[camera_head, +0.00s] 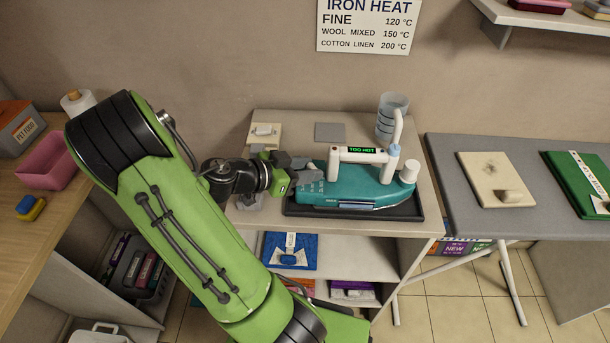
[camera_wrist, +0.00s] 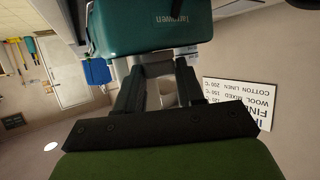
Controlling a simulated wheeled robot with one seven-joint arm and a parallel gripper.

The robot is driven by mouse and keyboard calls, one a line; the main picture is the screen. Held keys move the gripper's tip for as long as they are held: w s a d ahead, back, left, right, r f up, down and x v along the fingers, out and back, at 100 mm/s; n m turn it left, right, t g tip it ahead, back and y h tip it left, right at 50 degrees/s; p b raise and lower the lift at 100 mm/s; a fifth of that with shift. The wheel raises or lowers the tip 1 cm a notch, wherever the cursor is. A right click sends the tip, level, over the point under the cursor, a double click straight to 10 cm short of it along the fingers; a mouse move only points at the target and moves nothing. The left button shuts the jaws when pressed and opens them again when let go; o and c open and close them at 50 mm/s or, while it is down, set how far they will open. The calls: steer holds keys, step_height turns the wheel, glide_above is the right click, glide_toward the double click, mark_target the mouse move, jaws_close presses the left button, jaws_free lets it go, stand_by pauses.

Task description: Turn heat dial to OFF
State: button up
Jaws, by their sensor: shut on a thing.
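A teal iron (camera_head: 365,188) lies in a black tray (camera_head: 300,211) on the small table. Its white handle carries a lit display (camera_head: 361,150) reading "TOO HOT". Small pale markings (camera_head: 318,187) show on the iron's left end. My gripper (camera_head: 304,170) is at that left end, with its grey fingers against the iron. In the wrist view, the teal body (camera_wrist: 150,28) is just beyond the fingertips. My gripper is shut on a pale piece (camera_wrist: 166,92) that appears to be the heat dial; the fingers hide most of it, and its pointer cannot be read.
A wall sign (camera_head: 367,25) lists iron heats. A grey ironing board (camera_head: 455,190) stands to the right. A wooden counter (camera_head: 40,215) is at left.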

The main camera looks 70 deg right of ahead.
steer(key=shift+s+a+f+n+t+h+b, duration=0.1)
steer(key=shift+a+f+n+t+h+b, duration=0.15)
steer(key=shift+n+t+h+b, duration=0.65)
steer(key=shift+s+r+b, duration=0.1)
steer(key=shift+r+b, duration=0.1)
steer(key=shift+b, duration=0.65)
steer(key=o, duration=1)
steer(key=shift+d, duration=0.1)
